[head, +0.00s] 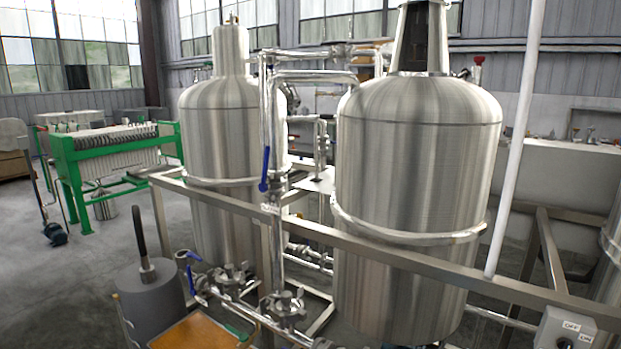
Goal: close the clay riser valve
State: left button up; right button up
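A blue lever valve (265,170) sits on the vertical steel pipe between the two tanks. Its lever hangs along the pipe, roughly parallel to it. A second blue lever (191,272) shows lower left, by the pipework at the foot of the left tank. No label is readable, so I cannot tell which one is the clay riser valve. The left tank (222,150) and the right tank (418,150) are brushed steel with domed tops. Neither of my grippers shows in the head view.
A steel rail (400,262) runs across in front of the tanks. A white pole (516,140) rises at the right, above an on/off switch box (566,328). A grey cylinder (150,292) stands front left. A green-framed filter press (110,155) is behind, with open floor around it.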

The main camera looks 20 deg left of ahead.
aim_at(265, 167)
jog(key=k, duration=1.2)
jog(key=u, duration=0.9)
jog(key=i, duration=1.75)
jog(key=z, duration=0.35)
